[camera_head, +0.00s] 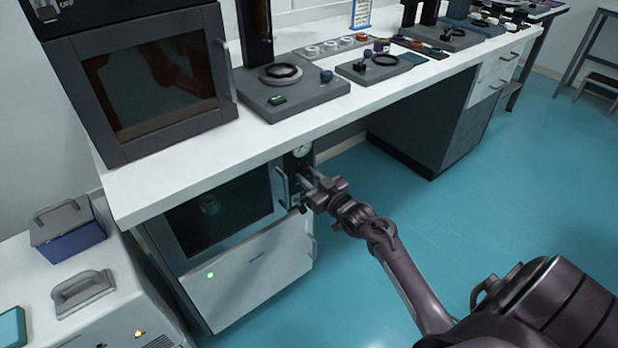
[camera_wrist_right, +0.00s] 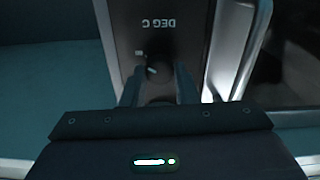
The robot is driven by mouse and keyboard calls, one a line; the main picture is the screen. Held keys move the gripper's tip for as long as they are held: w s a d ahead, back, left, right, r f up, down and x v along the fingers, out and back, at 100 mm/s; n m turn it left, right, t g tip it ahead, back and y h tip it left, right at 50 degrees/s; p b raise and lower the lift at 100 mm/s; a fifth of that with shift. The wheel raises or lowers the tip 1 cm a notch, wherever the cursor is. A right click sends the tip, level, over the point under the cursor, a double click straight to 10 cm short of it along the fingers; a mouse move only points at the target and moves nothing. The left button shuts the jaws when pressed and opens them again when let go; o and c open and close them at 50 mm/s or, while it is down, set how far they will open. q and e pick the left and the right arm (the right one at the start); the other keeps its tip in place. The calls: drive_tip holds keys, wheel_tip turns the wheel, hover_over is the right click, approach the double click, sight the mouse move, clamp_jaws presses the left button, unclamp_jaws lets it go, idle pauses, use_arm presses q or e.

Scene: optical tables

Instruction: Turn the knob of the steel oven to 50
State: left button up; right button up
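The steel oven (camera_head: 250,255) stands under the white bench, with a dark glass door and a narrow dark control panel (camera_head: 297,165) at its right. A round white dial (camera_head: 302,150) sits at the top of the panel. My right gripper (camera_head: 304,189) is at the panel below the dial. In the right wrist view its two fingers (camera_wrist_right: 158,90) are spread to either side of a dark round knob (camera_wrist_right: 157,74), below the upside-down letters "DEG C". I cannot tell whether they touch it. The number the knob points to is not readable. My left gripper is not in view.
The oven's door handle (camera_head: 283,187) stands out close beside my right gripper; it is also near in the right wrist view (camera_wrist_right: 232,55). The white bench top (camera_head: 180,178) overhangs the panel. The blue floor (camera_head: 440,225) to the right is clear.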

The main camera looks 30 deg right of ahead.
drive_tip(key=shift+c, duration=0.8)
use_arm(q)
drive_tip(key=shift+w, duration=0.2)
use_arm(e)
drive_tip(key=shift+n, duration=1.3)
drive_tip(key=n, duration=0.5)
drive_tip(key=shift+a, duration=0.1)
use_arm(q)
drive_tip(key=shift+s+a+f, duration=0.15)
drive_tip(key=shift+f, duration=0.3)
use_arm(e)
drive_tip(key=shift+f+n, duration=0.1)
drive_tip(key=shift+n, duration=2)
